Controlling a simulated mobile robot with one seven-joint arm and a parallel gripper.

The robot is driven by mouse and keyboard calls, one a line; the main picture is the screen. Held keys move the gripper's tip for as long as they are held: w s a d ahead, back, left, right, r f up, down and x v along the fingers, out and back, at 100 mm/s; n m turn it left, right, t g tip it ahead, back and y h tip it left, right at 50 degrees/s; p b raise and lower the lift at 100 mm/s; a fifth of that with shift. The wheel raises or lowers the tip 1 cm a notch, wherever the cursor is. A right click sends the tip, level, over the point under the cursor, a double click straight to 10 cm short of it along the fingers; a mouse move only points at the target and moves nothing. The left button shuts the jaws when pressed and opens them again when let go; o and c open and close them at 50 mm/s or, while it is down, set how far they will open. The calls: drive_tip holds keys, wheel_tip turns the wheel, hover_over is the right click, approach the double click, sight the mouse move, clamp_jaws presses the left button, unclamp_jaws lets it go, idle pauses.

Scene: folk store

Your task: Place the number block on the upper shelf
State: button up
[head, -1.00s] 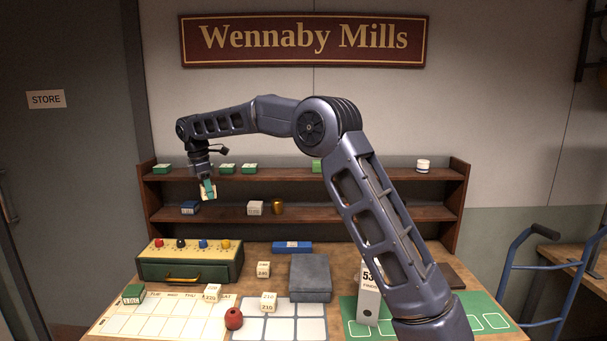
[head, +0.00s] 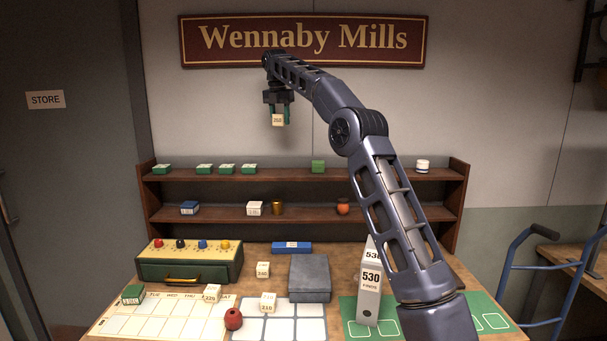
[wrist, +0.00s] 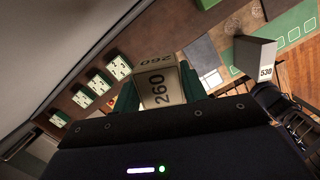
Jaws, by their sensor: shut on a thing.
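My gripper (head: 279,112) is shut on a cream number block (head: 278,120) and holds it high in the air, in front of the wall and above the shelf unit. In the wrist view the block (wrist: 158,88) reads 260 and sits between the green fingers. The upper shelf (head: 285,175) lies below the gripper. It bears several green boxes (head: 227,169) on the left, a green block (head: 318,166) near the middle and a white round tin (head: 422,166) on the right. A bare stretch of shelf shows between the left boxes and the green block.
The lower shelf (head: 225,215) holds a blue box (head: 189,208), a white box (head: 254,208), a brass tin (head: 277,208) and an orange-red pot (head: 343,207).

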sight(284, 174)
drive_tip(key=shift+w+d+r, duration=0.1)
drive_tip(key=shift+d+r, duration=0.05)
drive_tip(key=shift+d, duration=0.35)
wheel_tip(284, 174, down, 20)
drive_tip(key=shift+r, duration=0.15)
idle(0.3)
drive_tip(key=o, duration=1)
drive_tip(key=shift+c, duration=0.2)
